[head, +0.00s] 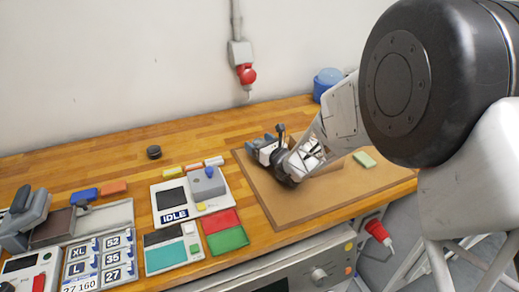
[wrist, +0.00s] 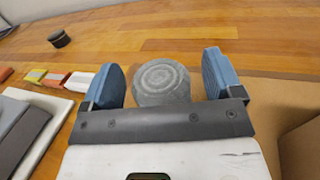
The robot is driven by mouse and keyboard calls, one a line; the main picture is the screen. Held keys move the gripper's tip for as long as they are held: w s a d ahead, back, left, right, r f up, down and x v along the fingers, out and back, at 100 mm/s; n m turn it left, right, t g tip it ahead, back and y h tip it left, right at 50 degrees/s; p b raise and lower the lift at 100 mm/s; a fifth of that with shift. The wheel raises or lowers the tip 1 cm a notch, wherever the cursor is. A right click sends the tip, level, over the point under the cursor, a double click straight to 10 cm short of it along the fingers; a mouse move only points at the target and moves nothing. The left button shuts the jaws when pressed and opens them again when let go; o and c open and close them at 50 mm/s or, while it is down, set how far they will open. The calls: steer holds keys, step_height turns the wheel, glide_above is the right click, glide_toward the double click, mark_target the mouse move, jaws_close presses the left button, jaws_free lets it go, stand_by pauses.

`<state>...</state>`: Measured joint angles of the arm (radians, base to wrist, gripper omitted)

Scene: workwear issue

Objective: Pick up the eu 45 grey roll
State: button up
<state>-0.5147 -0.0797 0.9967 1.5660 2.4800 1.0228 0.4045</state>
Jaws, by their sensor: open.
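A grey roll (wrist: 161,82) with a spiral end facing up stands between my fingers in the wrist view. No size label is readable on it. My gripper (wrist: 160,72) is open, with one blue finger pad on each side of the roll and a visible gap to each. I cannot tell how far down the fingers reach along it. In the head view my gripper (head: 265,145) is low over the far left part of the brown board, and its own parts and my arm largely hide the roll there.
A small black disc (head: 153,152) lies at the back. Red, yellow and white pieces (head: 195,167) lie left of my gripper, by the IDLE device (head: 174,215). A red pad (head: 221,220) and green pad (head: 228,240) lie in front. A green block (head: 364,159) is on the brown board (head: 285,210).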

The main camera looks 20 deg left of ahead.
mark_target(260, 142)
steer(key=c, duration=1)
steer(key=shift+r, duration=0.65)
steer(key=shift+s+d+r, duration=0.15)
steer(key=shift+r, duration=0.45)
steer(key=shift+s+d+r, duration=0.1)
steer(key=shift+s+r, duration=0.05)
steer(key=shift+r, duration=0.4)
steer(key=s+d, duration=0.3)
steer(key=s, duration=0.1)
steer(key=s+d+r, duration=0.1)
steer(key=s+d, duration=0.1)
steer(key=s, duration=0.2)
steer(key=s+d, duration=0.3)
steer(key=s, duration=0.1)
steer(key=shift+s+d+r, duration=0.2)
steer(key=shift+s+d, duration=0.05)
steer(key=shift+d, duration=0.1)
